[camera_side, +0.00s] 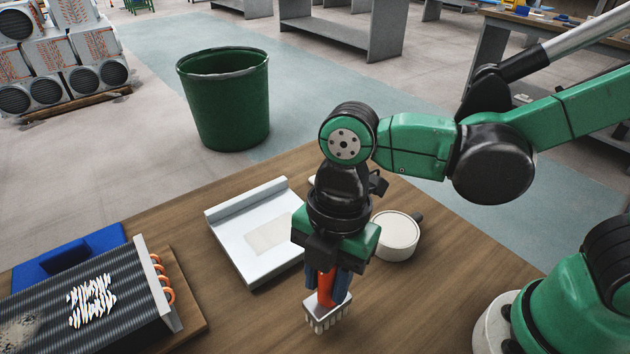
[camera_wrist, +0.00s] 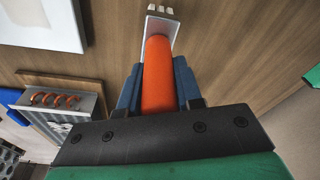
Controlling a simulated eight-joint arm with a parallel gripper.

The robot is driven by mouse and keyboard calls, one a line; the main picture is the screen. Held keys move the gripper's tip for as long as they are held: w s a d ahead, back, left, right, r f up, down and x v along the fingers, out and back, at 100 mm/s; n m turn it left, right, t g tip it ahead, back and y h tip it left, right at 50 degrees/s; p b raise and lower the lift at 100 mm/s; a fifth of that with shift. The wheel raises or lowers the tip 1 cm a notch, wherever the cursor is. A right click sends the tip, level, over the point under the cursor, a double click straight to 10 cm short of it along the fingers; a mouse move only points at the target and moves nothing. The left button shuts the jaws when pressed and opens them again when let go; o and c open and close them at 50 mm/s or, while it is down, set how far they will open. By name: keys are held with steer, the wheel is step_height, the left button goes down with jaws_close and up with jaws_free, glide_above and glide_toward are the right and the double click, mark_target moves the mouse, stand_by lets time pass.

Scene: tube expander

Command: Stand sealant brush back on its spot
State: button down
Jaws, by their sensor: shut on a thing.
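The sealant brush has an orange handle (camera_wrist: 158,75), a metal head (camera_side: 328,312) and pale bristles. My gripper (camera_side: 332,282) is shut on the handle, with the blue fingers on either side of it; the gripper also shows in the wrist view (camera_wrist: 157,88). In the side view the brush is close to upright, bristles down, over the wooden table in front of the white tray (camera_side: 232,247). I cannot tell whether the bristles touch the table. A pale beige rectangle (camera_side: 268,236) lies on the tray. The upper handle is hidden by the gripper.
A round white tub (camera_side: 396,236) stands behind and right of my gripper. A finned coil block (camera_side: 85,300) with copper bends lies on a board at left, beside a blue object (camera_side: 65,255). The wooden table (camera_side: 420,300) is clear at right. A green bin (camera_side: 226,105) stands beyond it.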

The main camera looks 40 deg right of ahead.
steer(key=shift+f, duration=0.95)
stand_by(0.4)
steer(key=c, duration=0.5)
jaws_free()
steer(key=shift+r, duration=0.1)
steer(key=shift+w+d+r, duration=0.1)
steer(key=shift+d+r, duration=0.1)
steer(key=shift+r, duration=1.1)
steer(key=shift+w+d+r, duration=0.1)
steer(key=shift+d+r, duration=0.1)
steer(key=shift+r, duration=1.05)
steer(key=shift+w+d+r, duration=0.1)
steer(key=shift+d+r, duration=0.1)
steer(key=shift+r, duration=1.1)
